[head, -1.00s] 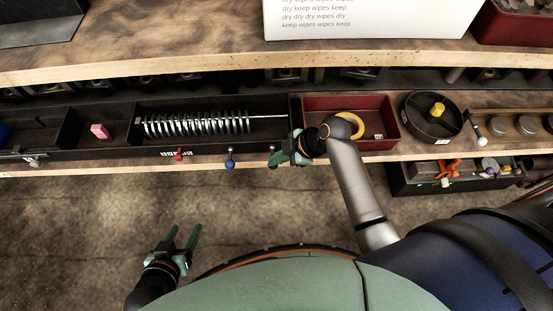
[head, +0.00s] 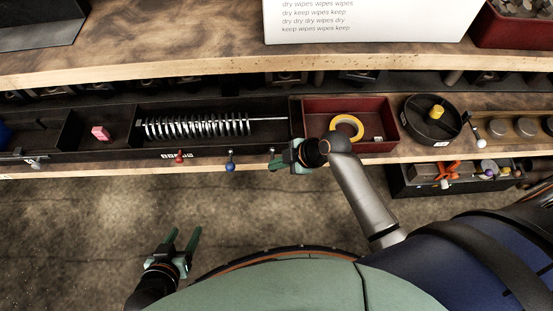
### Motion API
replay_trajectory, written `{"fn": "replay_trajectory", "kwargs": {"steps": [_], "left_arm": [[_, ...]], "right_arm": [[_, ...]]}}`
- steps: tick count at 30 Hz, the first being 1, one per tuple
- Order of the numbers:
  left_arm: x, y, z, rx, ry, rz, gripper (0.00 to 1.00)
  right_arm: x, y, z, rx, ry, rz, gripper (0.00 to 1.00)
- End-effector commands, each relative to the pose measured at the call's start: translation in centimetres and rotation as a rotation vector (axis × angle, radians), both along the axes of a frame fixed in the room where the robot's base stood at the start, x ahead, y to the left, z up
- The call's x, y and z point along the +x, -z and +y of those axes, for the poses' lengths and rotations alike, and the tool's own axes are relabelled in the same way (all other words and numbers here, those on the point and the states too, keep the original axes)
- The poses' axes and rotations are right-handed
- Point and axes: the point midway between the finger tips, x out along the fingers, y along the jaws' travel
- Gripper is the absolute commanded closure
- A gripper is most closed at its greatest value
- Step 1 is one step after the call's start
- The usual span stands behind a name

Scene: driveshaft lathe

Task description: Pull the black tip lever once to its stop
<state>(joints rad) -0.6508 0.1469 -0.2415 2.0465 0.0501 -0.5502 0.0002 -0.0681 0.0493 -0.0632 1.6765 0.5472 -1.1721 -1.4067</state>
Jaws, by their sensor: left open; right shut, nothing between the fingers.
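I cannot clearly make out the black tip lever; the spot on the shelf's front edge right of the blue-tipped lever (head: 230,160) is partly covered by my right gripper (head: 279,160). That gripper is shut, with its fingers pointing left, just in front of the shelf edge below the red tray. Whether it touches a lever is hidden. My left gripper (head: 183,243) is open and empty, low at the left over the floor, well away from the shelf.
A red-tipped lever (head: 180,156) stands left of the blue one. Behind them is a black tray with a coil spring (head: 197,125). A red tray (head: 387,104) holds a yellow ring (head: 347,121). A round black bowl (head: 411,122) and a white-tipped lever (head: 478,127) are further right.

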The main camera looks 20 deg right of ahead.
Motion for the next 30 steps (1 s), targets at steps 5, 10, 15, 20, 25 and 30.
{"fn": "replay_trajectory", "kwargs": {"steps": [5, 10, 15, 20, 25, 30], "left_arm": [[0.0, -0.1, -0.1, -0.001, 0.001, 0.000, 0.40], [0.0, 0.5, -0.1, 0.000, 0.001, -0.001, 0.40], [0.1, 1.6, -0.1, 0.000, 0.002, -0.002, 0.40], [0.3, 1.8, 0.1, 0.001, 0.000, -0.011, 0.40], [0.0, 2.0, 0.3, 0.004, -0.004, -0.007, 0.40], [-0.4, 2.3, 0.4, 0.006, -0.005, 0.003, 0.40]], "right_arm": [[-0.4, 0.6, 0.0, -0.023, -0.004, -0.059, 1.00], [-0.8, 1.7, 0.1, -0.051, -0.005, -0.159, 1.00], [-1.1, 3.0, 0.2, -0.088, -0.006, -0.291, 1.00], [-1.2, 3.9, 0.2, -0.123, -0.005, -0.411, 1.00], [-1.1, 4.5, 0.3, -0.149, -0.003, -0.512, 1.00], [-0.9, 4.9, 0.2, -0.149, -0.003, -0.509, 1.00]]}}
